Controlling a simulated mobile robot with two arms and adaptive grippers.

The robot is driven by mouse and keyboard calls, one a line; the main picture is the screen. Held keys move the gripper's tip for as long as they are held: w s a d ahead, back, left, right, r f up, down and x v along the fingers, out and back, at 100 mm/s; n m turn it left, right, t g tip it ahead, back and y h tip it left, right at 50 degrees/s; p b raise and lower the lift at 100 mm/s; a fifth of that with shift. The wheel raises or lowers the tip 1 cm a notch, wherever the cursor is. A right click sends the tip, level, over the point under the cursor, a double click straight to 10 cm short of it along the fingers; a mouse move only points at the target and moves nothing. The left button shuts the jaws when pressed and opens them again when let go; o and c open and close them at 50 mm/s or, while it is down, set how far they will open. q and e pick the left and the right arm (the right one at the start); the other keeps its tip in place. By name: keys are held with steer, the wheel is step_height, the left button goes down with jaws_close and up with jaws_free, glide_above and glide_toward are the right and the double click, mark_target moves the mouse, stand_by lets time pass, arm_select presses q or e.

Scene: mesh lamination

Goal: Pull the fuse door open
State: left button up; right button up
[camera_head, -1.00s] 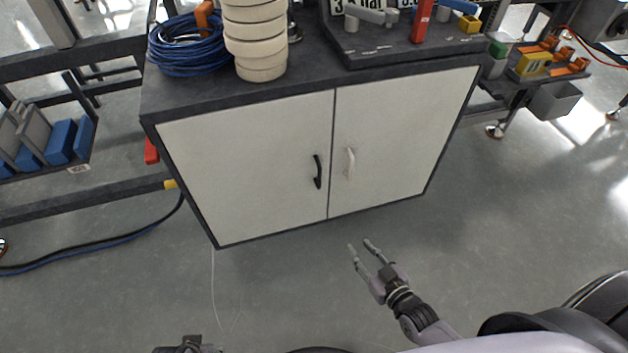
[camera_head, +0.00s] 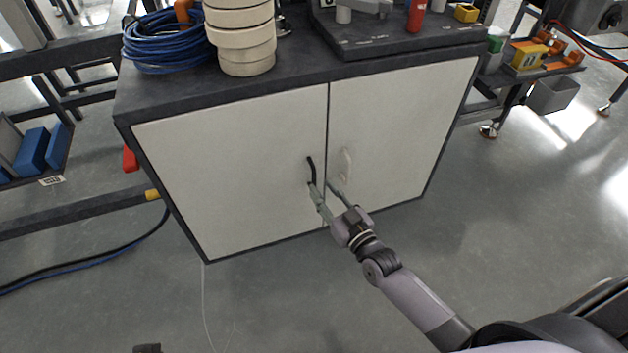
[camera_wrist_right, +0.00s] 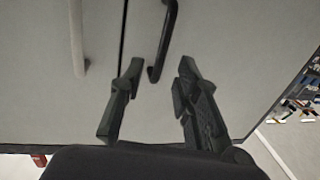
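The cabinet has two pale doors, a left door (camera_head: 230,165) with a black handle (camera_head: 311,170) and a right door (camera_head: 400,130) with a white handle (camera_head: 346,163). Both doors look shut; no fuse marking is readable. My right gripper (camera_head: 323,188) is open, its fingers at the lower end of the black handle. In the right wrist view, the open fingers of the gripper (camera_wrist_right: 157,88) lie to either side of the end of the black handle (camera_wrist_right: 165,40), with no clear contact. The white handle (camera_wrist_right: 77,38) is outside them. My left gripper is not recognisable.
The dark cabinet top (camera_head: 300,72) carries a blue cable coil (camera_head: 165,45), stacked cream rings (camera_head: 243,40) and a dark board (camera_head: 400,38). The floor before the cabinet is clear. A dark part of unclear kind shows at the bottom left edge.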

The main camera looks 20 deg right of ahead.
mark_target(315, 180)
steer(key=shift+b+x, duration=0.45)
steer(key=shift+x, duration=2.35)
steer(key=shift+c, duration=0.5)
jaws_close()
